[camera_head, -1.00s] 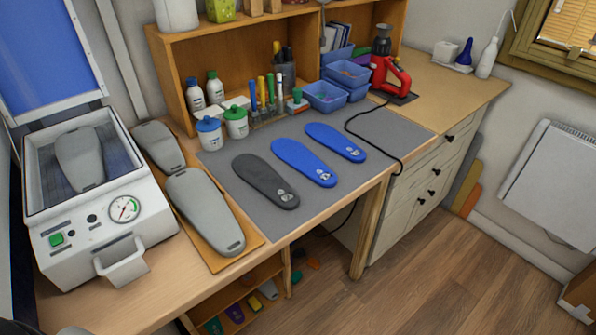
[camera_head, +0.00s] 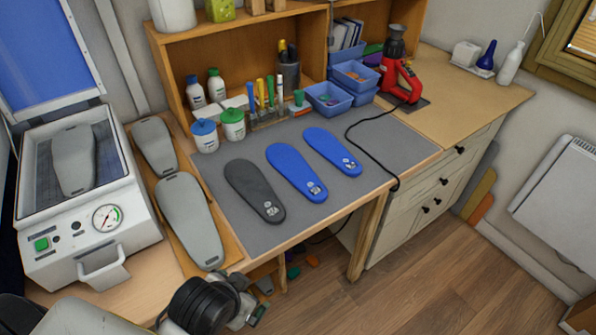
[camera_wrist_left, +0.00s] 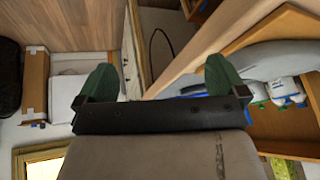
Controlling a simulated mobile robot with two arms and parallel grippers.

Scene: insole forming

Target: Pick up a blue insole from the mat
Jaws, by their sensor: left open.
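Two blue insoles lie flat on the grey mat (camera_head: 235,229) in the head view: one in the middle (camera_head: 297,172) and one to its right (camera_head: 332,151). A dark grey insole (camera_head: 255,190) lies left of them. My left arm comes in at the bottom left, below the bench's front edge and apart from the insoles. My left gripper (camera_wrist_left: 160,66) is open and empty in the left wrist view, its two green fingers wide apart. A little blue shows behind its right finger, too hidden to identify. My right gripper is not in view.
Grey shoe forms (camera_head: 190,222) lie on a board left of the mat, beside a white press (camera_head: 85,225). Jars (camera_head: 205,135), a tool rack and blue bins (camera_head: 327,97) line the mat's back. A black cable (camera_head: 362,150) crosses its right part.

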